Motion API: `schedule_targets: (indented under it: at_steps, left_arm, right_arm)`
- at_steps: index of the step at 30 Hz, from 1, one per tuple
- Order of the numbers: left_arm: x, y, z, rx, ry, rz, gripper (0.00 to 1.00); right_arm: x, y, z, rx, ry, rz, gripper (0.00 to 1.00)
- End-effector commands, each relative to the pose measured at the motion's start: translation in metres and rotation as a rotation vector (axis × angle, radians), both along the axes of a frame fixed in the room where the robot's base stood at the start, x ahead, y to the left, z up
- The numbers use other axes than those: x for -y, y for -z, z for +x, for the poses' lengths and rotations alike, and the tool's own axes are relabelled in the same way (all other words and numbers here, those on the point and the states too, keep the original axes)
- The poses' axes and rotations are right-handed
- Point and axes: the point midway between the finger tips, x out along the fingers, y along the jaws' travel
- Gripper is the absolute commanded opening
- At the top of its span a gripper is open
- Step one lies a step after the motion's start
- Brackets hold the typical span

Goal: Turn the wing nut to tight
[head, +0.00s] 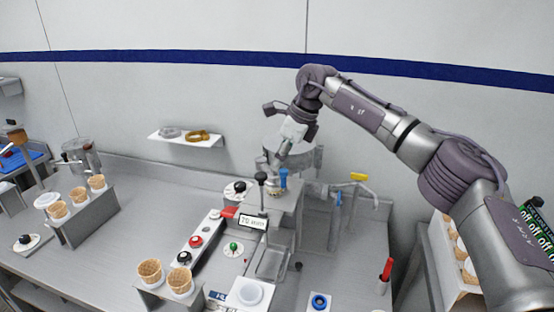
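My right arm comes in from the right and reaches over the bench to a metal machine (285,205). Its gripper (277,160) points down and to the left, close above the machine's top. A small blue upright part (283,179) stands just below the fingertips; it may be the wing nut, but it is too small to make out its wings. I cannot tell whether the fingers touch it. The fingers are too small to show whether they are open or shut. My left gripper is not in view.
A black-knobbed lever (262,178) stands left of the blue part. Cones (150,270) stand in holders. A yellow-handled tap (359,177) is at right.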

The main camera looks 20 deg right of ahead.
Motion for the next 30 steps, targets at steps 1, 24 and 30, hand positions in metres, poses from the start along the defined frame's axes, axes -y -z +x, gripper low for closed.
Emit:
schedule_targets:
  at_steps: [1, 24, 30]
  left_arm:
    - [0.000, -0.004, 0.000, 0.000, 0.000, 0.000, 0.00]
    - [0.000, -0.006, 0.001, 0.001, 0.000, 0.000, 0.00]
    - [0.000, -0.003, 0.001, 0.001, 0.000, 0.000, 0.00]
  right_arm:
    - [-0.002, 0.004, 0.001, -0.003, -0.001, 0.000, 0.28]
    - [-0.007, 0.018, 0.004, 0.001, -0.001, 0.001, 0.00]
    - [-0.007, 0.019, 0.004, 0.002, 0.018, 0.000, 0.00]
